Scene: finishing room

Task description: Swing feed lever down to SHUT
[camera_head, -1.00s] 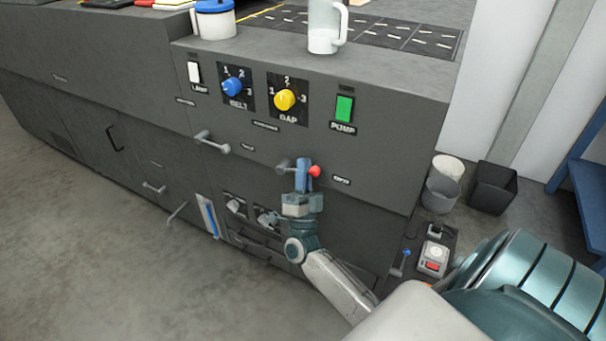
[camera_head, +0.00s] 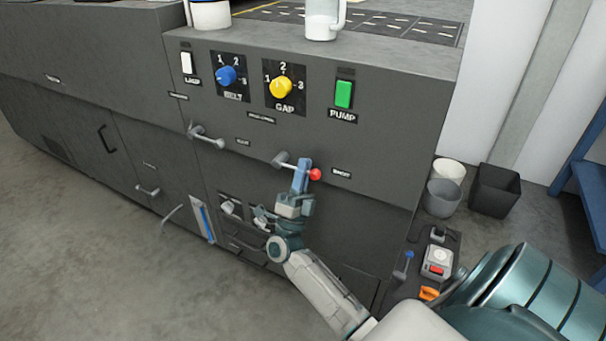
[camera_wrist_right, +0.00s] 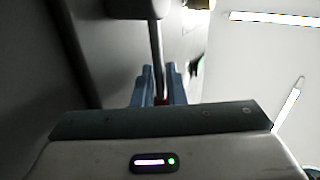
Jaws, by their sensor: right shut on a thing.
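The feed lever, a grey bar with a red ball knob (camera_head: 315,174), sticks out from its grey pivot (camera_head: 280,160) on the dark machine front, pointing right and slightly down. A small plate (camera_head: 341,172), apparently reading SHUT, sits just right of the knob. My right gripper (camera_head: 302,178) has its blue fingers shut on the lever bar beside the knob. In the right wrist view the bar (camera_wrist_right: 156,50) runs between the blue fingers, with a bit of red at their base. My left gripper is not in view.
A second grey lever (camera_head: 207,137) is to the left. Above are the blue BELT knob (camera_head: 226,76), yellow GAP knob (camera_head: 281,87) and green PUMP switch (camera_head: 344,94). Smaller knobs (camera_head: 230,207) are below, close to my arm. Bins (camera_head: 496,190) stand on the floor at right.

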